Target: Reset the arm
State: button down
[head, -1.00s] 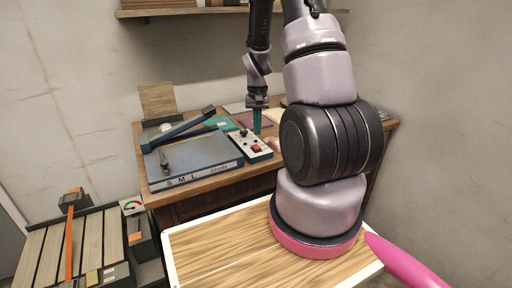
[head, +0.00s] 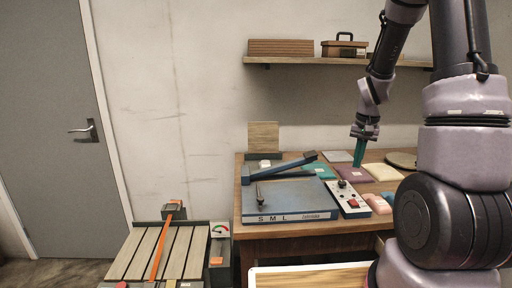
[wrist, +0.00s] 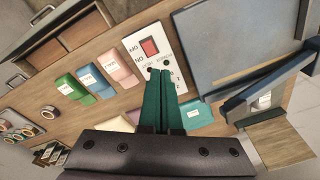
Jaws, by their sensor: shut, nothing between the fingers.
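My gripper (head: 358,153) has green fingers and hangs pointing down over the back of the wooden desk (head: 290,231). In the wrist view the two green fingers (wrist: 160,100) lie side by side, shut, with nothing between them. The fingertips appear near the white control box (wrist: 151,50) with a red switch. My arm runs up from the gripper to the top right of the head view, and its thick lower links cover the right side of the desk.
A blue S M L board (head: 288,200) with a blue lever arm lies on the desk. Colored packets (head: 352,173) lie right of it. A shelf (head: 330,61) holds boxes above. A slatted stand (head: 150,250) with an orange strip is at front left. A grey door (head: 50,130) is at far left.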

jog(key=s+a+r+t, duration=0.2)
jog(key=s+a+r, duration=0.15)
jog(key=r, duration=0.55)
jog(key=s+a+r+t, duration=0.1)
jog(key=s+a+r, duration=0.2)
jog(key=s+r, duration=0.35)
jog(key=s+a+r+t+y, duration=0.1)
jog(key=s+a+r, duration=0.1)
jog(key=s+r, duration=0.2)
jog(key=s+a+r+n+t, duration=0.1)
jog(key=s+a+r+t, duration=0.1)
jog(key=s+r, duration=0.3)
jog(key=shift+s+a+r+y, duration=0.15)
jog(key=shift+a+r+y, duration=0.05)
jog(key=shift+a+y, duration=0.2)
jog(key=shift+d, duration=0.1)
